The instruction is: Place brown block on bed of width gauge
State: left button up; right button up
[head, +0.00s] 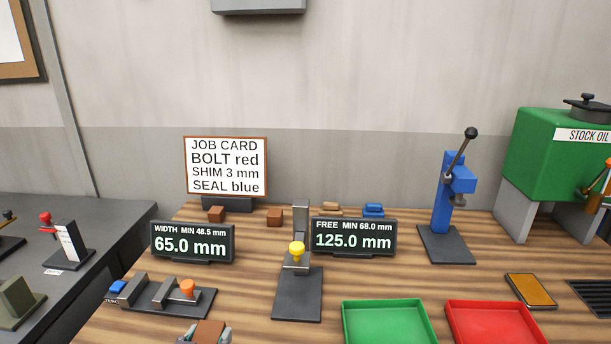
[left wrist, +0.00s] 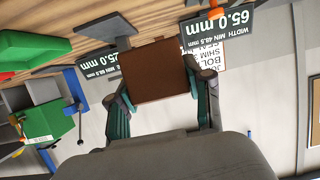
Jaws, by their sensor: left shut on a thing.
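The brown block (head: 209,331) is at the bottom edge of the head view, between the fingertips of my left gripper (head: 204,339). In the left wrist view the block (left wrist: 158,70) fills the space between the two fingers of the gripper (left wrist: 163,88), which is shut on it. The width gauge (head: 195,303) is a dark base with grey upright jaws and an orange knob, at the lower left of the bench. The held block appears in front of the gauge and to its right. The gauge display (head: 192,243) reads 65.0 mm. My right gripper is out of view.
A free-length gauge (head: 297,290) with a yellow knob stands right of the width gauge. Green (head: 388,305) and red (head: 490,310) trays lie further right. Two brown blocks (head: 216,214) (head: 275,217) sit near the job card (head: 226,166). A blue press (head: 445,200) stands behind.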

pick_arm(q)
jog(key=w+d+f+m+h, duration=0.1)
jog(key=w+d, duration=1.2)
jog(key=w, duration=0.1)
jog(key=shift+m+h, duration=0.3)
jog(key=shift+w+f, duration=0.1)
jog(key=p, duration=0.3)
send_over(242, 331)
notch_tip(242, 331, down, 7)
jog(key=shift+r, duration=0.1)
jog(key=shift+f, duration=0.45)
notch_tip(242, 331, down, 3)
jog(key=shift+r+p, duration=0.2)
jog(key=shift+p, duration=0.45)
jog(key=shift+f, duration=0.15)
jog(key=shift+f, duration=0.1)
